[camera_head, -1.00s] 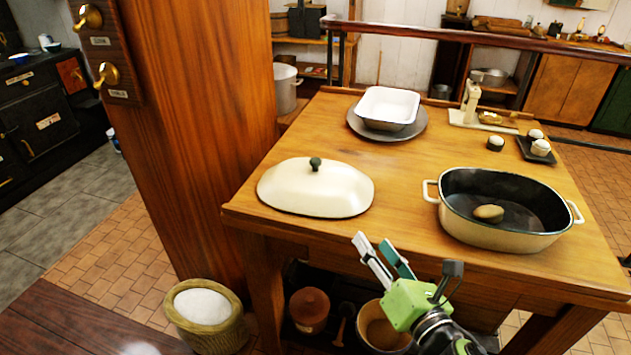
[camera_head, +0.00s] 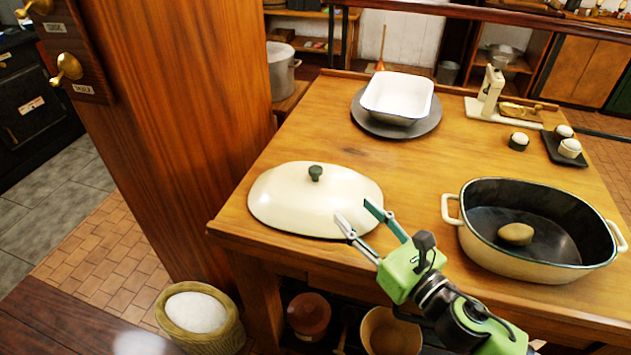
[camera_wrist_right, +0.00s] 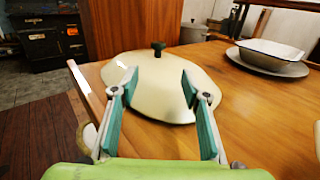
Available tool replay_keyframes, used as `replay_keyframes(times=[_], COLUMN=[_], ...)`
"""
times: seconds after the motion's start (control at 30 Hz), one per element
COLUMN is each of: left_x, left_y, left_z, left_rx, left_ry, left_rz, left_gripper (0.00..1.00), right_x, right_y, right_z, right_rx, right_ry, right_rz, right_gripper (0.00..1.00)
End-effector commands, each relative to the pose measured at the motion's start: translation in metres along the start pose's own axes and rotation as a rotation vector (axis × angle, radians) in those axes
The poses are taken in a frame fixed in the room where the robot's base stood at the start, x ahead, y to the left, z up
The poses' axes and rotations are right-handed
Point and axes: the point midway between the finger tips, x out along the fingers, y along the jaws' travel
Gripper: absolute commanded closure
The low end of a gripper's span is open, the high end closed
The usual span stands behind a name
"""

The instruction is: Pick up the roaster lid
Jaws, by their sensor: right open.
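The roaster lid (camera_head: 290,205) is a cream oval dome with a dark green knob (camera_head: 315,173) on top. It lies on the wooden table near its front left corner. The lid also shows in the right wrist view (camera_wrist_right: 160,90), straight ahead between the fingers, with its knob (camera_wrist_right: 158,48) beyond the fingertips. My right gripper (camera_head: 358,213) is open and empty, at the lid's front right edge and short of the knob. The roaster (camera_head: 535,250), a cream oval pan with a dark inside and two handles, stands to the right with a brown roundish thing (camera_head: 515,234) in it. My left gripper is not in view.
A white basin (camera_head: 397,98) sits on a grey plate (camera_head: 432,124) behind the lid. A wooden pillar (camera_head: 180,130) rises left of the table. The table's middle is clear.

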Motion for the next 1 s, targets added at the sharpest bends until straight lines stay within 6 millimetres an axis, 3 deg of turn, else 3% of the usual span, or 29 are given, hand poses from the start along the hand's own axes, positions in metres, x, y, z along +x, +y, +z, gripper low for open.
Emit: replay_keyframes(times=[0.17, 0.33, 1.0], left_x=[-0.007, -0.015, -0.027], left_y=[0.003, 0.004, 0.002], left_z=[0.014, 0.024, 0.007], left_rx=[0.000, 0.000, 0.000], left_ry=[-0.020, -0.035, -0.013], left_rz=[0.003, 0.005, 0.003], left_gripper=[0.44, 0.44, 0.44], right_x=[0.020, 0.055, 0.134], right_y=[0.000, 0.000, 0.003], right_z=[0.004, 0.003, 0.003], right_rx=[0.002, 0.002, 0.002], right_ry=[-0.004, -0.003, -0.001], right_rz=[-0.001, -0.001, -0.001], right_gripper=[0.58, 0.58, 0.58])
